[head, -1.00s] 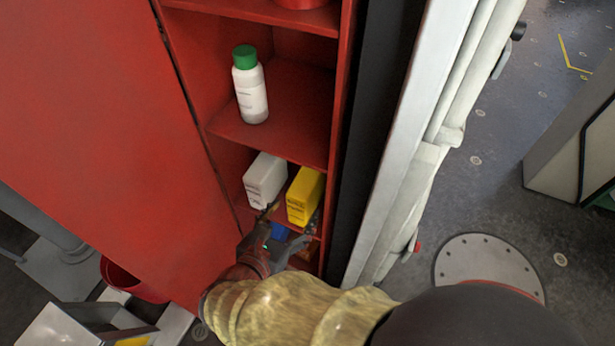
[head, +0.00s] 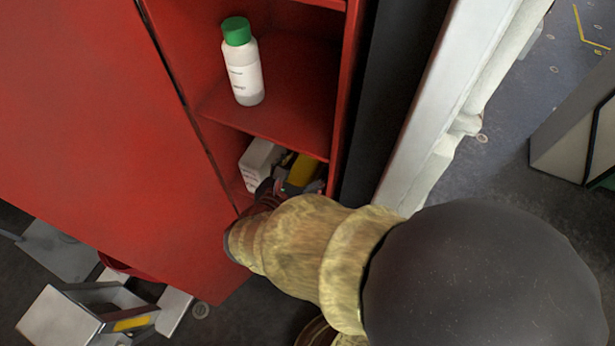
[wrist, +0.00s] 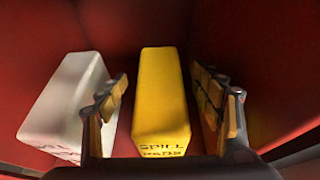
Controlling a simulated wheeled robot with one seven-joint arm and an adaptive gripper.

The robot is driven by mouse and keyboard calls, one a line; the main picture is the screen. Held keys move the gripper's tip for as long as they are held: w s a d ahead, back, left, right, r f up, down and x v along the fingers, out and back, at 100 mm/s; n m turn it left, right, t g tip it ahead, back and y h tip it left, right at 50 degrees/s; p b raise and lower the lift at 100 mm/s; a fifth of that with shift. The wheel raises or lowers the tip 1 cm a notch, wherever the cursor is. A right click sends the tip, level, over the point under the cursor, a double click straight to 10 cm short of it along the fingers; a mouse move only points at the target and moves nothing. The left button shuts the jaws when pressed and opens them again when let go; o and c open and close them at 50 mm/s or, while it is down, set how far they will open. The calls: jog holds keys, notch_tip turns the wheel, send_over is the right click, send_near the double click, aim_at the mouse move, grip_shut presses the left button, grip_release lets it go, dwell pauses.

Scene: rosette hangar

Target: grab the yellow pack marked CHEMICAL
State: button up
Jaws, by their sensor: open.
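The yellow pack (wrist: 161,95) stands upright in a red cabinet compartment. The lettering I can read on its front is "SPILL PADS"; I see no word CHEMICAL on it. My gripper (wrist: 160,82) is open, with one finger on each side of the yellow pack. A gap shows on both sides, wider on the right. In the head view the yellow pack (head: 304,169) is partly hidden by my gripper and arm.
A white pack (wrist: 62,105) stands close to the left, next to my left finger; its lettering is partly hidden. A white bottle with a green cap (head: 242,62) stands on the shelf above. Red cabinet walls (wrist: 240,30) close in the sides and back.

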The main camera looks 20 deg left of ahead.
jog(key=shift+w+f, duration=0.25)
jog(key=shift+w, duration=0.4)
jog(key=shift+c, duration=0.2)
grip_shut()
dwell(0.4)
